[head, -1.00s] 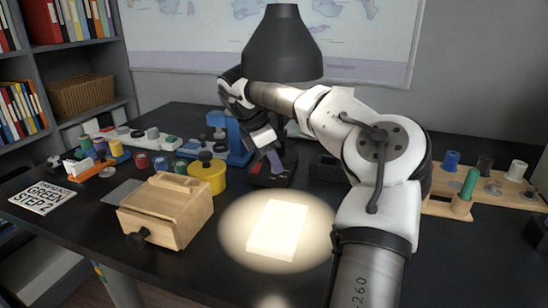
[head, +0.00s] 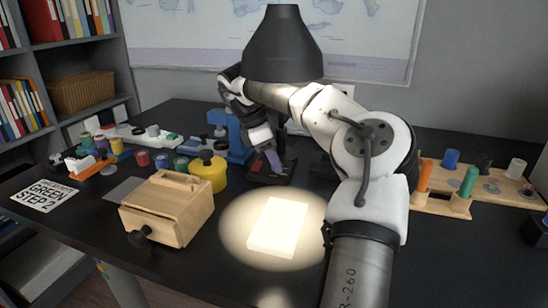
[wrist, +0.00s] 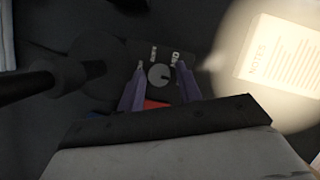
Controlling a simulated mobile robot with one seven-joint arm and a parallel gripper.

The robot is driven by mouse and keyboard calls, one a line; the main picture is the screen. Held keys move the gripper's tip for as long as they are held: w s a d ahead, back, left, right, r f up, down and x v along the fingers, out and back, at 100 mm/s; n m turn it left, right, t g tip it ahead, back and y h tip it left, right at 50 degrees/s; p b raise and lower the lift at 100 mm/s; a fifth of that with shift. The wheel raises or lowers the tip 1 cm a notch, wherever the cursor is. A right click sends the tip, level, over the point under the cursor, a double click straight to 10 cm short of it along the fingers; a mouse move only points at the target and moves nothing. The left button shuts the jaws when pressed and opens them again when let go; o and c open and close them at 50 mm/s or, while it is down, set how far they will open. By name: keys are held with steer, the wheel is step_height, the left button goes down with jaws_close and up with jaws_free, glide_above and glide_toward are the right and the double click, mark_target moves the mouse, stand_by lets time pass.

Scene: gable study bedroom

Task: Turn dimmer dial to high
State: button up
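The dimmer dial (wrist: 159,75) is a small round grey knob on a dark panel (wrist: 146,54) in the wrist view. Small white labels flank it at upper left and upper right, too small to read surely. A red part (wrist: 155,104) shows below the dial. My gripper (wrist: 160,69) is open; its purple fingers appear on either side of the dial. Whether they touch it cannot be told. In the head view my gripper (head: 274,160) points down at the dark lamp base (head: 268,179), where the dial itself cannot be made out.
The black lamp shade (head: 283,45) hangs above my arm. A lit white notepad (head: 278,228) lies in front. A wooden drawer box (head: 165,212), a yellow pot (head: 208,174) and a blue device (head: 237,143) stand left; a wooden peg rack (head: 436,205) stands right.

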steer(key=shift+o, duration=0.8)
